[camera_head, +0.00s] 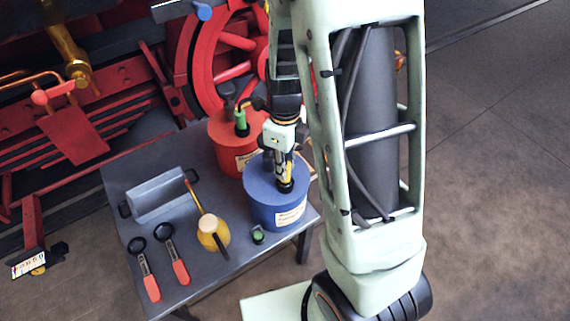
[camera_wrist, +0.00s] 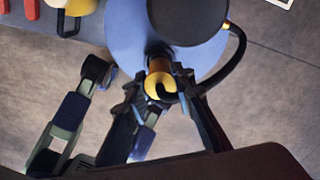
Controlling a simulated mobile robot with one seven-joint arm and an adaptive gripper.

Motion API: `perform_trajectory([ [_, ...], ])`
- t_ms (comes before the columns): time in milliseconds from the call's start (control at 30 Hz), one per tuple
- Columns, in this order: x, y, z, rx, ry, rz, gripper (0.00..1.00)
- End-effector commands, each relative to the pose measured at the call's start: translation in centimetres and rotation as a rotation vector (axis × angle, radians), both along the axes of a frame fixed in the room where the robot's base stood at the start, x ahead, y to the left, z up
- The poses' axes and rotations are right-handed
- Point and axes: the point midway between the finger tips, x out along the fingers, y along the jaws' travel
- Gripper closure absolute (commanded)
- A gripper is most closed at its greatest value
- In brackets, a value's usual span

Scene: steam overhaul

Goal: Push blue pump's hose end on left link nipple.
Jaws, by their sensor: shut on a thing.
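The blue pump (camera_head: 272,208) is a blue can with a white label, standing on the table's right corner. My gripper (camera_head: 284,172) is above the pump's top. In the wrist view my gripper (camera_wrist: 163,98) is shut around a yellow fitting with a dark end, which looks like the pump's hose end (camera_wrist: 158,78). A black hose (camera_wrist: 240,55) curves round to it from the right. The pump's blue top (camera_wrist: 125,38) and a large dark round part lie beyond the fitting. I cannot make out the left link nipple in either view.
A red pump (camera_head: 222,152) with a green top part stands behind the blue one. The table (camera_head: 125,178) also holds a grey tray (camera_head: 160,197), a yellow oil can (camera_head: 212,232), two red-handled tools (camera_head: 178,265) and a small green item (camera_head: 258,236). Red locomotive frames and wheels (camera_head: 215,60) stand behind.

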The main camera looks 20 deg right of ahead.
Motion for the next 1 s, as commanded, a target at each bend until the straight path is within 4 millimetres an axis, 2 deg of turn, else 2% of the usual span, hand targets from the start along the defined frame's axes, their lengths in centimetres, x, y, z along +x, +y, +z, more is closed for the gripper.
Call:
perform_trajectory([
  [33, 0.0, 0.0, 0.8, 0.000, 0.000, 0.000, 1.00],
  [533, 0.0, 0.0, 4.2, 0.000, 0.000, 0.002, 1.00],
  [1000, 0.0, 0.0, 4.2, 0.000, 0.000, 0.001, 1.00],
])
